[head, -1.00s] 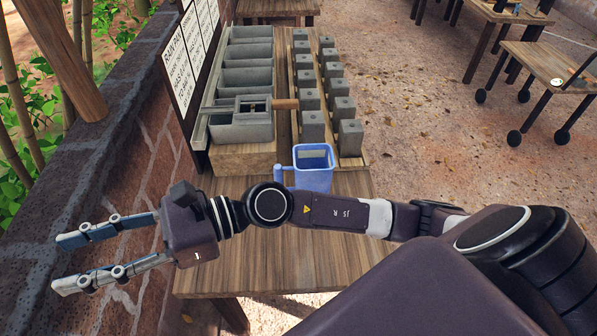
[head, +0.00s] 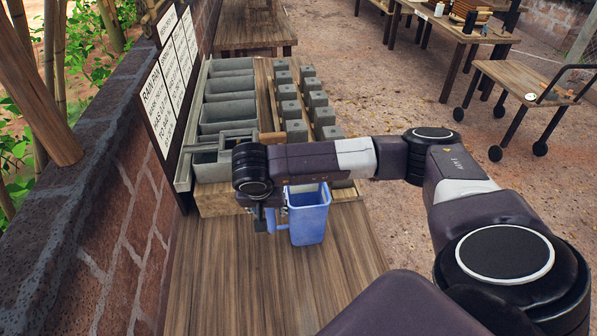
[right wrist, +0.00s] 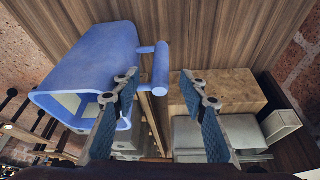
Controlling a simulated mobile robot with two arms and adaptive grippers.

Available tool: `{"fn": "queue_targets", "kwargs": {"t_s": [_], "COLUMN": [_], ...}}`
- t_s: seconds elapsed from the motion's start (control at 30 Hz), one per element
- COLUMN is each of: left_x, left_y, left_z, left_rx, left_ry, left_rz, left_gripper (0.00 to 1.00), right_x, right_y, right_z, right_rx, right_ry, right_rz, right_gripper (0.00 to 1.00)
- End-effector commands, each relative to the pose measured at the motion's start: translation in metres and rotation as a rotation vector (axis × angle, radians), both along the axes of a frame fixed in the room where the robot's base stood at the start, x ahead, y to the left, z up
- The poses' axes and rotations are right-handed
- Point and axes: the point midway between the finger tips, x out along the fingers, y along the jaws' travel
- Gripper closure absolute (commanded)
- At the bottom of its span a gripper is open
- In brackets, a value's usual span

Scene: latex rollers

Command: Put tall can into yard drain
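A blue open-topped can (head: 309,222) with a side handle stands on the wooden table in the head view. It is the only can I make out, and I cannot tell if it is the tall can. In the right wrist view the can (right wrist: 85,70) is at the left and its bar handle (right wrist: 160,70) points between my fingers. My right gripper (head: 270,218) hangs beside the can on its handle side. In the right wrist view its fingers (right wrist: 159,75) are open, one on each side of the handle, with gaps. My left gripper is out of view. I cannot identify a yard drain.
A row of grey troughs (head: 222,115) and rows of grey blocks (head: 291,110) stand behind the can. A sign board (head: 172,95) and brick wall (head: 110,230) border the left. The table front (head: 235,290) is clear. A cart (head: 530,80) stands far right.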

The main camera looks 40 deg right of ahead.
Motion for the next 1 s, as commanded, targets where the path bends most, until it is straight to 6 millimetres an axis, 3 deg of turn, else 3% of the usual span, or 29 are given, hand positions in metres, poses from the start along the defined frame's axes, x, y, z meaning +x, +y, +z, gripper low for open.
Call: {"fn": "queue_targets", "kwargs": {"t_s": [0.03,0.37,0.6,0.87,1.0], "left_x": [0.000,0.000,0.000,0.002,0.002], "left_y": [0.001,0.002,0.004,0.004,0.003], "left_z": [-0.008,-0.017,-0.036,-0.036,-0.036], "left_rx": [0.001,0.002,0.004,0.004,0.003], "left_ry": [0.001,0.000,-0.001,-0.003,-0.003], "left_rz": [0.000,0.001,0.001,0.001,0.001], "left_gripper": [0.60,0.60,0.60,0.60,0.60], "right_x": [0.002,0.008,0.015,0.017,0.017], "right_y": [-0.002,-0.006,-0.013,-0.015,-0.015], "right_z": [-0.011,-0.032,-0.068,-0.069,-0.069], "right_rx": [0.001,0.003,0.003,0.004,0.004], "right_ry": [0.000,0.000,0.000,-0.001,-0.001], "right_rz": [-0.002,0.001,-0.001,0.001,0.001], "right_gripper": [0.60,0.60,0.60,0.60,0.74]}}
